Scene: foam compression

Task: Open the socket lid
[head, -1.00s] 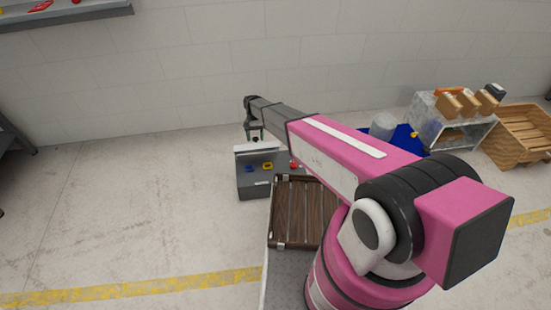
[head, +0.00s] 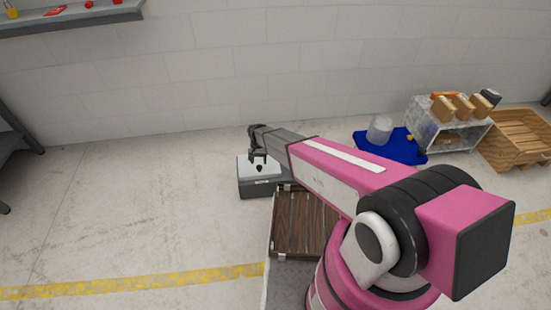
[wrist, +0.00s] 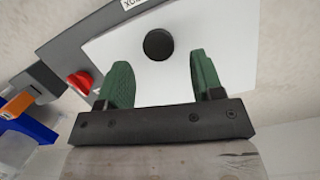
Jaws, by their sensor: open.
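The socket box (head: 262,190) is a grey case on the floor near the wall. Its white lid (head: 245,171) lies over the top and hides the sockets. The lid (wrist: 225,65) fills the middle of the wrist view, with a round black knob (wrist: 158,45) on it. My gripper (wrist: 160,62) is open and empty, one green finger on each side of the knob's line, with the knob just beyond the tips. In the head view my gripper (head: 258,160) hangs over the lid. I cannot tell whether it touches the knob.
A red button (wrist: 80,83) sits on the box beside the lid. A brown slatted deck (head: 305,225) lies in front of the box. To the right are a blue mat (head: 375,150) with a clear container, a grey shelf unit (head: 425,125) and a wooden crate (head: 515,140). Floor at left is clear.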

